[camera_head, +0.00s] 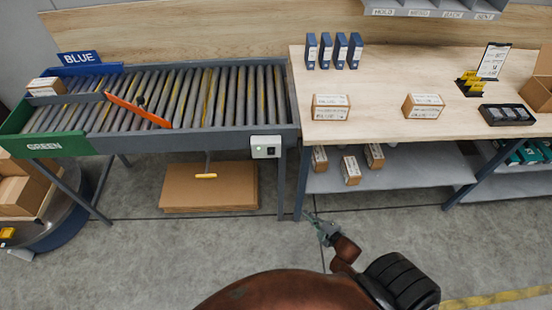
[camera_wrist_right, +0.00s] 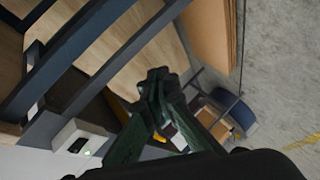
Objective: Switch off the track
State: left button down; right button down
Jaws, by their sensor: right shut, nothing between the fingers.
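The track is a roller conveyor (camera_head: 190,98) along the left. A pale control box (camera_head: 265,147) with a small green light and a dark switch is fixed to its front rail near the right end. The box also shows at the lower left of the right wrist view (camera_wrist_right: 80,142), with its green light visible. My right gripper (camera_head: 311,216) is shut and empty, below and to the right of the box and apart from it. Its closed dark fingers show in the wrist view (camera_wrist_right: 158,85). My left gripper is not in view.
An orange diverter bar (camera_head: 138,110) lies across the rollers and a carton (camera_head: 46,86) sits at their left end. A worktable (camera_head: 380,90) with cartons and blue binders stands to the right. Flat cardboard (camera_head: 210,188) lies under the conveyor. The floor in front is clear.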

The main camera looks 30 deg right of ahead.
jog(key=w+a+r+n+t+y, duration=0.2)
jog(key=r+n, duration=0.2)
jog(key=r, duration=0.8)
jog(key=w+a+r+n+t+y, duration=0.2)
jog(key=w+r+n, duration=0.1)
jog(key=r, duration=0.9)
jog(key=shift+w+r+n+t, duration=0.2)
jog(key=shift+r+n+t, duration=0.2)
jog(key=shift+n, duration=0.5)
send_near(269, 152)
jog(key=w+a, duration=0.2)
jog(key=a, duration=0.1)
jog(key=w, duration=0.1)
jog(key=w+d+b, duration=0.1)
jog(key=w, duration=0.1)
jog(key=shift+w+d+r, duration=0.35)
jog(key=shift+r, duration=0.1)
